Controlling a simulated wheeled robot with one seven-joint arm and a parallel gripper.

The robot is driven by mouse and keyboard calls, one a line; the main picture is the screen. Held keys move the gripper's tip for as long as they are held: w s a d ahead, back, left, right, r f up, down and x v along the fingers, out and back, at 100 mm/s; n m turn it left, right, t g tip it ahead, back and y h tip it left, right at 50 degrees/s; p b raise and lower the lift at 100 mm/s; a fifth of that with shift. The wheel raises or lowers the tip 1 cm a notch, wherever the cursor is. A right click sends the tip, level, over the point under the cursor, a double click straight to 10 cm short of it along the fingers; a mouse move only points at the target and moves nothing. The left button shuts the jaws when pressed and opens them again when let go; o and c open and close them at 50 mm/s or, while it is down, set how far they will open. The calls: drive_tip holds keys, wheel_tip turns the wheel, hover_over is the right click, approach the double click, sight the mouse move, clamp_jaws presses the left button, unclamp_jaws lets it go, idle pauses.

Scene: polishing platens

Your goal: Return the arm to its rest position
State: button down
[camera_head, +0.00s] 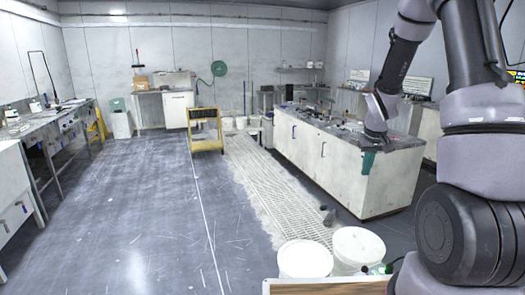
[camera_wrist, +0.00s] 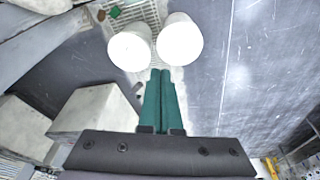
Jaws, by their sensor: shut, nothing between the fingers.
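My gripper (camera_head: 368,162) shows in the head view at the right, at the lower end of my arm, with teal fingers pointing down in front of the white island counter (camera_head: 310,150). In the wrist view my gripper (camera_wrist: 162,72) shows its two teal fingers side by side, shut and with nothing between them.
Two white buckets (camera_head: 305,259) (camera_head: 358,246) stand on the floor near the front. A yellow cart (camera_head: 205,131) is further back. A workbench (camera_head: 62,122) lines the left wall. The floor at centre left is clear.

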drive_tip(key=s+a+r+m+t, duration=0.1)
drive_tip(key=s+a+r, duration=0.15)
drive_tip(key=r, duration=0.35)
drive_tip(key=s+a+r+m, duration=0.1)
drive_tip(key=s+r, duration=0.3)
drive_tip(key=r, duration=0.2)
drive_tip(key=s+a+r+t, duration=0.1)
drive_tip(key=s+a+r, duration=0.15)
drive_tip(key=r, duration=0.45)
drive_tip(key=s+a+r+m+t+y, duration=0.1)
drive_tip(key=s+r, duration=0.3)
drive_tip(key=s, duration=0.4)
drive_tip(key=s+a+r+m+t+y, duration=0.1)
drive_tip(key=s+a+r, duration=0.2)
drive_tip(key=s, duration=0.4)
drive_tip(key=shift+s+a+r+y, duration=0.25)
drive_tip(key=shift+s+r+y, duration=0.1)
drive_tip(key=shift+r, duration=0.25)
drive_tip(key=shift+w, duration=0.1)
